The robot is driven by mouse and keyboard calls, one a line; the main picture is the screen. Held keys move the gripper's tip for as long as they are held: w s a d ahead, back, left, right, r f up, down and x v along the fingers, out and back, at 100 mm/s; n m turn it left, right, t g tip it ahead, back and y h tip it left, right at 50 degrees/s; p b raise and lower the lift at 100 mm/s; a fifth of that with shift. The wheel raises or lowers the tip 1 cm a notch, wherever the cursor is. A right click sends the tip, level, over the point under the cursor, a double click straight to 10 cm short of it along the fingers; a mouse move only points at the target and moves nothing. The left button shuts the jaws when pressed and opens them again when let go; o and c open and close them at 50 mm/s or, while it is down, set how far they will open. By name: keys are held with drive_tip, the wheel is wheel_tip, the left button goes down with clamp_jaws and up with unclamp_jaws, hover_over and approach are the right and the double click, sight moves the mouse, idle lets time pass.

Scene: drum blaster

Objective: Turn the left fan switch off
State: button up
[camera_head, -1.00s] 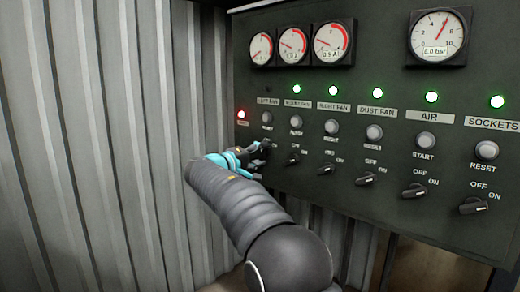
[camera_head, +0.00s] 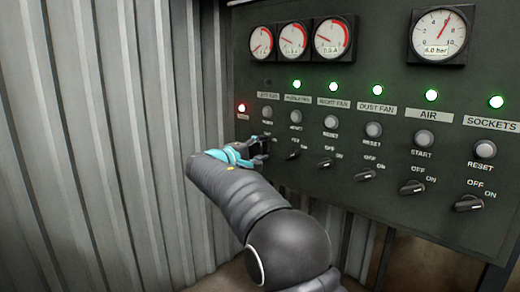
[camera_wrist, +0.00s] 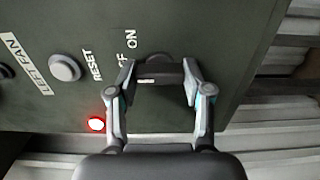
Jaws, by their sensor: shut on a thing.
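The left fan switch is a dark rotary knob (camera_wrist: 160,73) on the dark green control panel, beside the LEFT FAN label (camera_wrist: 26,65) and grey reset button (camera_wrist: 65,68) in the wrist view. My gripper (camera_wrist: 160,68) has one finger on each side of this knob and is shut on it. The knob's pale mark shows between the fingers. The OFF lettering is partly covered by a finger; ON is readable. In the head view my gripper (camera_head: 259,149) is at the panel's lower left and mostly hides the knob. The lamp (camera_head: 267,83) above the left fan label is dark.
Several other switches, including the middle fan switch (camera_head: 293,154) just to the right, sit close by in a row. Green lamps (camera_head: 296,84) glow above them. A red lamp (camera_head: 241,108) glows at the left. A corrugated wall (camera_head: 120,130) stands left of the panel.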

drive_tip(key=o, duration=1.2)
drive_tip(key=shift+c, duration=0.2)
drive_tip(key=v, duration=1.2)
drive_tip(key=shift+w+a, duration=0.1)
drive_tip(key=shift+a, duration=0.05)
